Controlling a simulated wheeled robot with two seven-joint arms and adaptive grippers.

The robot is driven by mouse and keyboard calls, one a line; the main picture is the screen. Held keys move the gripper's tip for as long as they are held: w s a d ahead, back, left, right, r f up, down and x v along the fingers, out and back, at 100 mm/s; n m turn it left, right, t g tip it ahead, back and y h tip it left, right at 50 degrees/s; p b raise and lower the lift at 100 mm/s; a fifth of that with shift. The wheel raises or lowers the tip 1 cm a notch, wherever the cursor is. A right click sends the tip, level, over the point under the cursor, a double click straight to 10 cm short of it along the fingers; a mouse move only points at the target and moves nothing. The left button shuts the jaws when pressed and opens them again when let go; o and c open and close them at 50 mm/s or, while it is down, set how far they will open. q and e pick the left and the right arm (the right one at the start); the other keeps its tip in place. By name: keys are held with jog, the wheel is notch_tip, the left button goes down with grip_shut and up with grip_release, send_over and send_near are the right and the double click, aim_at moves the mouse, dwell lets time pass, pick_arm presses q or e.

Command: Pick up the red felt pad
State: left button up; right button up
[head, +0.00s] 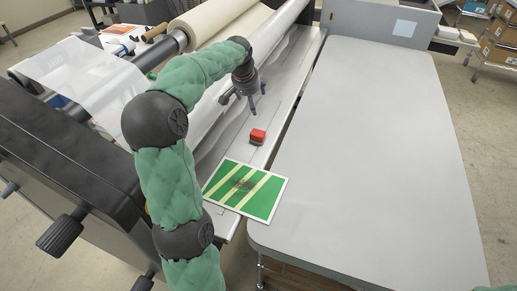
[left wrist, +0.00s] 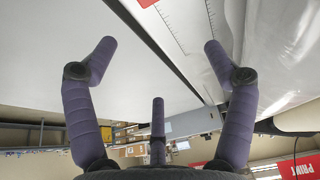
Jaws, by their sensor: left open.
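The red felt pad (head: 258,134), a small red block with a dark lower part, sits on the laminator's pale bed (head: 232,150), just beyond the green striped board. My left gripper (head: 246,102) hangs above the bed, a little beyond the pad and apart from it, with its fingers spread and empty. In the left wrist view the open fingers (left wrist: 160,75) show with nothing between them. A red patch, seemingly the pad (left wrist: 147,3), is cut off at the top edge there. My right gripper is in neither view.
A green board with cream stripes (head: 245,190) lies at the bed's near end. A wide grey table (head: 370,160) stands to the right, its top clear, with a narrow gap between it and the bed. Rollers and clear film (head: 75,70) are at left.

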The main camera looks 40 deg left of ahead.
pick_arm(q)
jog(key=b, duration=0.8)
send_near(257, 133)
jog(key=b+x, duration=0.2)
jog(key=x, duration=0.3)
jog(key=b+x, duration=0.2)
jog(key=x, duration=0.3)
jog(key=shift+d, duration=0.1)
jog(key=c, duration=1.2)
